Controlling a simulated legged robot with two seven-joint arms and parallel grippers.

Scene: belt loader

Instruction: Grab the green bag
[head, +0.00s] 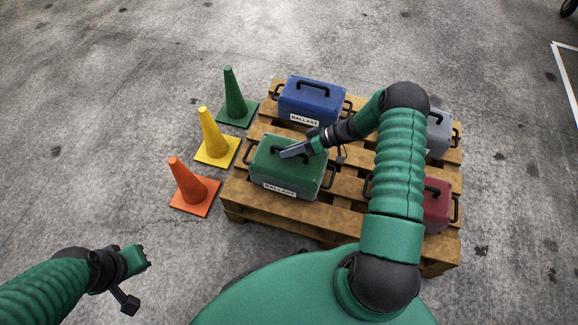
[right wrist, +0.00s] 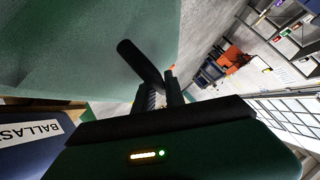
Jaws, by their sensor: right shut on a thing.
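The green bag (head: 287,170) is a boxy case with a BALLAST label, black side handles and a top handle. It sits on the front left part of the wooden pallet (head: 340,216). My right gripper (head: 288,153) is at the top of the green bag, shut on its top handle. In the right wrist view the green bag (right wrist: 95,50) fills the upper left, close to the right gripper (right wrist: 158,85). My left gripper (head: 140,260) is low on the left, over the floor, away from the pallet; its jaw opening is not clear.
A blue bag (head: 312,98) stands behind the green one. A grey bag (head: 437,138) and a dark red bag (head: 437,205) are partly hidden by my right arm. Green (head: 234,100), yellow (head: 212,138) and orange (head: 188,185) cones stand left of the pallet. Floor farther left is clear.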

